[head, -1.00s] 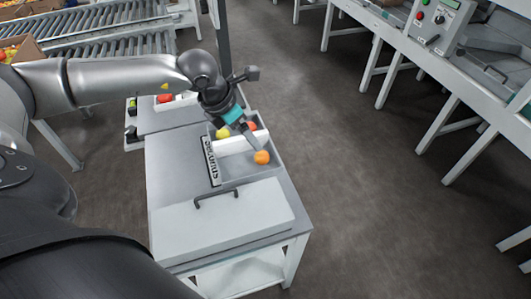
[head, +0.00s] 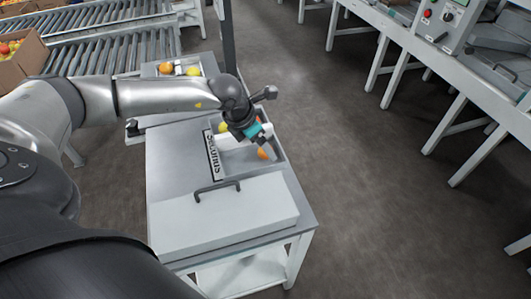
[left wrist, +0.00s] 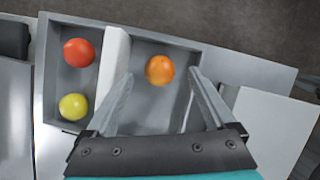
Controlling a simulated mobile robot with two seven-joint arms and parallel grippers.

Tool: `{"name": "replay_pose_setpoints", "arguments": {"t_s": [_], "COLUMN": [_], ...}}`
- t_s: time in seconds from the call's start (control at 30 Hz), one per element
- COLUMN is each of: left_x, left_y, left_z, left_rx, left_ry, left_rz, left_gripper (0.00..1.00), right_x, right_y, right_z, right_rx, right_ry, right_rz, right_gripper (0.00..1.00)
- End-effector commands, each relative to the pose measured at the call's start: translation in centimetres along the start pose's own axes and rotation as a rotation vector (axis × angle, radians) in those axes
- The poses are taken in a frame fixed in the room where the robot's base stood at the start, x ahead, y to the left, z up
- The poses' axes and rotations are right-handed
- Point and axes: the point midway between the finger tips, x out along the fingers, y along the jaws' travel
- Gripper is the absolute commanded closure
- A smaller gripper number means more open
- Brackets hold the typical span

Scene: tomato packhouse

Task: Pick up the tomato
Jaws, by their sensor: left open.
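An orange tomato (head: 263,154) lies in the right-hand compartment of a grey divided tray on the table. It also shows in the left wrist view (left wrist: 160,70), alone in its compartment. My left gripper (left wrist: 160,78) is open and empty, with its fingers to either side of the orange tomato in that view; I cannot tell how far above it they are. Across the white divider (left wrist: 113,75), a red tomato (left wrist: 78,52) and a yellow tomato (left wrist: 73,106) lie in the other compartment. In the head view the gripper partly hides the tray. My right gripper is not in view.
A white lidded box with a handle (head: 222,220) stands on the table in front of the tray. A second tray with tomatoes (head: 193,71) is behind. Roller conveyors (head: 110,50) lie back left. A machine bench (head: 440,60) stands right, across open floor.

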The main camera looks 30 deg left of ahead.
Motion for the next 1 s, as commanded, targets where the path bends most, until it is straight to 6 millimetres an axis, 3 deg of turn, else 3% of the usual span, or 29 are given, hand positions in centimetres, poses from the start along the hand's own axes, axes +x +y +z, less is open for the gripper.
{"name": "replay_pose_setpoints", "arguments": {"t_s": [0.23,0.63,1.0], "left_x": [2.3,2.8,2.8], "left_y": [0.1,0.1,0.1], "left_z": [0.0,0.0,0.0], "left_rx": [0.000,0.001,0.000], "left_ry": [-0.002,-0.001,-0.001], "left_rz": [0.000,0.000,0.000], "left_gripper": [0.11,0.11,0.53], "right_x": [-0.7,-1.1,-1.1], "right_y": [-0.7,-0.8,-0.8], "right_z": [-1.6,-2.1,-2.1], "right_rx": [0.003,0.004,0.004], "right_ry": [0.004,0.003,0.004], "right_rz": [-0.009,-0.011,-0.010], "right_gripper": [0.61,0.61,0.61]}}
